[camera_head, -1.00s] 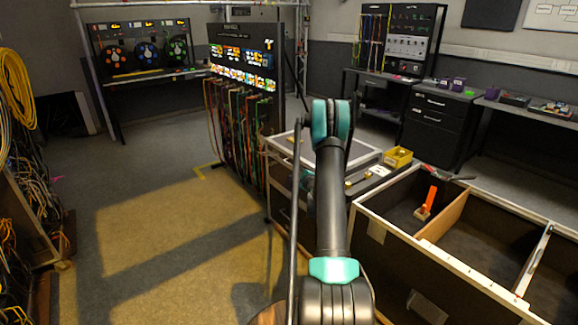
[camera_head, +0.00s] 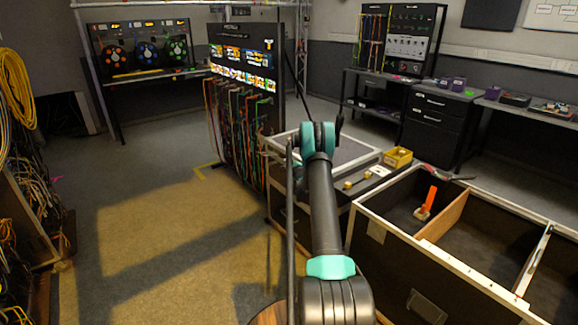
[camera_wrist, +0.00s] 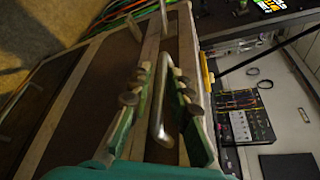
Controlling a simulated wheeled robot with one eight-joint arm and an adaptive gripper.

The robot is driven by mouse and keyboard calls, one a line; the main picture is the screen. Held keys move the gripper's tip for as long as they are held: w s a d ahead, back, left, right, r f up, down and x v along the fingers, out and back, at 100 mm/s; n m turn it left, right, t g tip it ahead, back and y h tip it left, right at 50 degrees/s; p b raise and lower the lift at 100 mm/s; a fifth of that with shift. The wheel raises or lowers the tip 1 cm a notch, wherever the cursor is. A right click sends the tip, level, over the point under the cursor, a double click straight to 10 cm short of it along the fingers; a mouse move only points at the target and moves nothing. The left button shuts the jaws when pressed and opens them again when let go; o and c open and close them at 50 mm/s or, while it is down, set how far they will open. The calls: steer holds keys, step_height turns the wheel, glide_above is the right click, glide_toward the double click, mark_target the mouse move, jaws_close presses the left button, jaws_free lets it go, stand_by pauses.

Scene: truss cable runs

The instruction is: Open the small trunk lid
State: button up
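The small trunk (camera_head: 352,152) stands behind my arm in the head view; its flat grey top with pale edges appears closed. My arm covers part of it, and my gripper is not clearly visible there. In the wrist view my gripper (camera_wrist: 160,101) has its two green fingers apart. A silver bar handle (camera_wrist: 158,95) runs between them, in front of a dark panel with pale edging (camera_wrist: 85,100). The fingers stand on either side of the bar with gaps visible, and I cannot tell whether either touches it.
A large open trunk (camera_head: 400,218) with divided compartments stands at the right, an orange-handled tool (camera_head: 427,202) inside. A yellow bin (camera_head: 398,158) sits by the small trunk. A cable rack (camera_head: 243,85) stands behind to the left. The floor (camera_head: 150,220) at left is clear.

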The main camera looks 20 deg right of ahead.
jaws_close()
steer(key=shift+r, duration=0.15)
